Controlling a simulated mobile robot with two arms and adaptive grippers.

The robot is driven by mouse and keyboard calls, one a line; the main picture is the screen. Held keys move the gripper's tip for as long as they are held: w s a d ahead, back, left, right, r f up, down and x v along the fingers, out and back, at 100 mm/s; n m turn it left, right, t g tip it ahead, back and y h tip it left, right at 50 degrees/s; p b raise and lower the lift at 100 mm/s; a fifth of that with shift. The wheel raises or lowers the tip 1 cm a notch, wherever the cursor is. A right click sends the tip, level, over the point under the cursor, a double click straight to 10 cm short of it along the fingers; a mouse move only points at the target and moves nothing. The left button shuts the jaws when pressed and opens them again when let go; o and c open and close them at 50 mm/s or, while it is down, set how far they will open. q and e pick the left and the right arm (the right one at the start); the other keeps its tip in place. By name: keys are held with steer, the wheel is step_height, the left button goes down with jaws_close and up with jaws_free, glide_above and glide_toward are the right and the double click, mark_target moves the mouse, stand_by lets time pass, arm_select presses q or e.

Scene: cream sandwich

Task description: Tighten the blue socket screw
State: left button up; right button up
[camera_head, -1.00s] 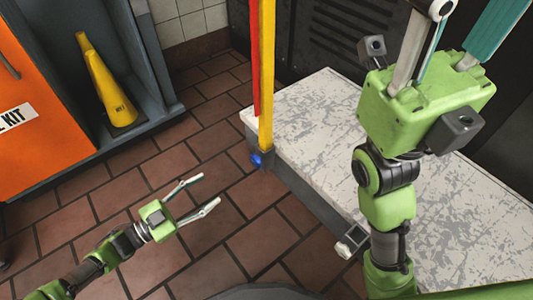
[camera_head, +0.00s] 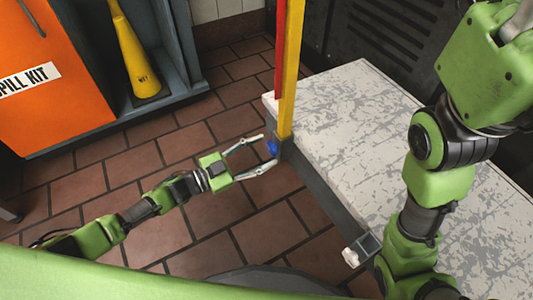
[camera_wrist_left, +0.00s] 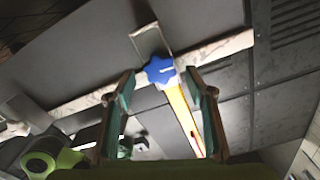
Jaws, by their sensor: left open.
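The blue socket screw (camera_head: 271,148) sits at the foot of the yellow post, on the side of the white-topped bench. In the left wrist view it shows as a blue star-shaped knob (camera_wrist_left: 159,70), ahead of and between my fingers. My left gripper (camera_head: 262,155) is open, with its fingertips close to the screw; I cannot tell whether they touch it. In the left wrist view the open fingers (camera_wrist_left: 160,90) stand apart on both sides of the post. The right arm's green wrist fills the right of the head view, and its fingertips are outside the picture.
The yellow post (camera_head: 292,75) with a red strip rises from the corner of the bench (camera_head: 375,140). A metal bracket (camera_head: 361,249) sticks out from the bench's side. An orange spill kit cabinet (camera_head: 50,110) and a yellow cone (camera_head: 137,60) stand at the left. Tiled floor lies clear between.

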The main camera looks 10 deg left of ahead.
arm_select(q)
steer(key=shift+x, duration=0.95)
steer(key=shift+c, duration=0.3)
steer(key=c, duration=1)
steer(key=shift+c, duration=0.2)
steer(key=shift+m, duration=0.4)
steer(key=shift+m, duration=1)
steer(key=shift+s+d+f+m+p, duration=0.1)
steer(key=shift+m+p, duration=0.1)
steer(key=shift+m, duration=0.85)
steer(key=shift+s+m+p, duration=0.1)
steer(key=shift+m+p, duration=0.1)
steer(key=shift+m, duration=0.85)
